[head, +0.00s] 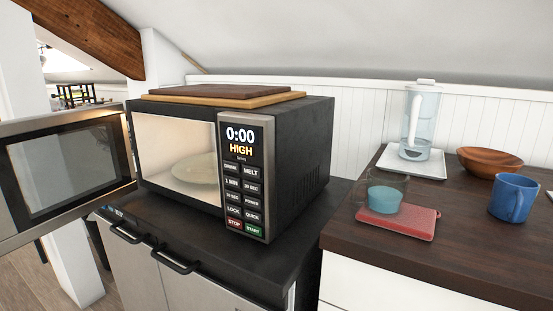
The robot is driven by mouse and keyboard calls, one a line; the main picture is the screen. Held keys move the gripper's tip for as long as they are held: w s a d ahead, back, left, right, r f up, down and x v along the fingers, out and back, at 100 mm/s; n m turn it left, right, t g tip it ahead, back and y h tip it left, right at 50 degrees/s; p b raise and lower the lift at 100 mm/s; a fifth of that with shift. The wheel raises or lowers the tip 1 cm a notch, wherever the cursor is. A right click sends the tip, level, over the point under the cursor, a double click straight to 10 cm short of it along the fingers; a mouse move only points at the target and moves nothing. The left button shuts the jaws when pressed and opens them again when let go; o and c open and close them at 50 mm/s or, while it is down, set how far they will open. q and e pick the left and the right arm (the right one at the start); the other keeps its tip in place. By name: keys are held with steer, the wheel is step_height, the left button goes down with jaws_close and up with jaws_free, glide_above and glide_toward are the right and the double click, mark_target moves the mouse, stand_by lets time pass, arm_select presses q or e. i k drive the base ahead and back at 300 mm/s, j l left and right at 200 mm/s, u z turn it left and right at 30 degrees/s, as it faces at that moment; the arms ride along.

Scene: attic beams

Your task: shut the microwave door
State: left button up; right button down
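The black microwave (290,165) stands on a dark cabinet top in the middle of the head view. Its door (65,175) is wide open, swung out to the left, with a grey frame and a dark window. The lit interior shows a round glass plate (196,170). The control panel (242,180) on its right side reads 0:00 HIGH. Neither of my grippers shows in this view. The door's far left edge is cut off by the frame.
Two wooden boards (222,94) lie on top of the microwave.

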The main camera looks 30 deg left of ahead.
mark_target(18, 229)
steer(key=j, duration=0.8)
steer(key=k+j, duration=0.15)
steer(key=j, duration=1.5)
steer(key=k+j, duration=0.15)
steer(key=j, duration=1.5)
steer(key=k+z, duration=0.05)
